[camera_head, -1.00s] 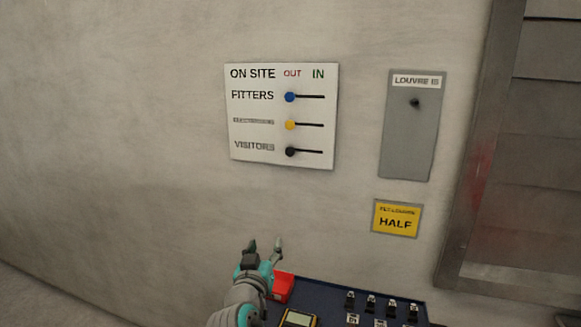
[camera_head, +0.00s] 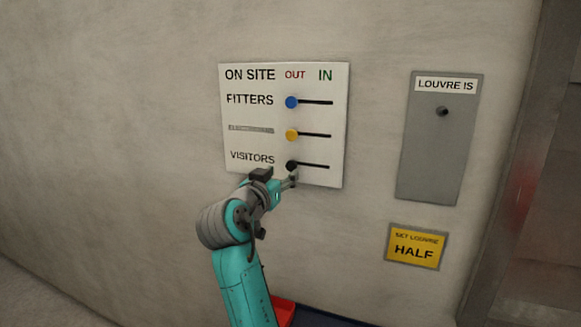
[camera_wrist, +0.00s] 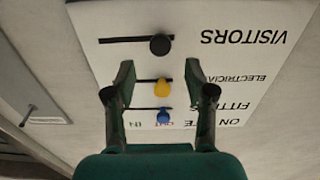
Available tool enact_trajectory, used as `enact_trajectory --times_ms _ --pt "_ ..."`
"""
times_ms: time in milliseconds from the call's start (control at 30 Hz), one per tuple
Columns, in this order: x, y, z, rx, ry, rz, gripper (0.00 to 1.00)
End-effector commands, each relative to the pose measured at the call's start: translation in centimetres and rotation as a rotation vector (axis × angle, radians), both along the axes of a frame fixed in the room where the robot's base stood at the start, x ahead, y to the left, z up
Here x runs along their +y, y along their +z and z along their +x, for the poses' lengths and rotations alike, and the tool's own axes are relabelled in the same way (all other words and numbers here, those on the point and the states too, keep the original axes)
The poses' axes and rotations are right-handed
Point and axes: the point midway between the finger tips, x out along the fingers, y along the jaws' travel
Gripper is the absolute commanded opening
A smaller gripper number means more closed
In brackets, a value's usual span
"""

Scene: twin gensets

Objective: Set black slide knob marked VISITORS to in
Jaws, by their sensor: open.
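The black VISITORS knob (camera_head: 291,165) sits at the left, OUT end of its slot on the white ON SITE board (camera_head: 335,120). In the wrist view, which is upside down, the black knob (camera_wrist: 160,44) lies beyond and between my fingertips. My gripper (camera_head: 290,180) is open, close to the board's lower edge, just below the black knob in the head view. Its fingers (camera_wrist: 166,78) stand apart with nothing held. I cannot tell from these views whether a finger touches the board.
The blue FITTERS knob (camera_head: 291,102) and yellow knob (camera_head: 291,134) above are also at the OUT end. A grey LOUVRE panel (camera_head: 430,150) and yellow HALF sign (camera_head: 414,248) are at the right. A red object (camera_head: 284,312) is below.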

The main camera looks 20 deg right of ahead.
Motion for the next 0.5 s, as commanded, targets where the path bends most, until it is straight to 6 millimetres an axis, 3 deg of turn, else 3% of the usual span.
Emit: enact_trajectory --times_ms 200,500 --pt "-2.3 0.0 3.0 0.000 -0.002 0.000 0.54" --pt "-3.6 0.0 5.0 -0.001 0.001 0.001 0.54"
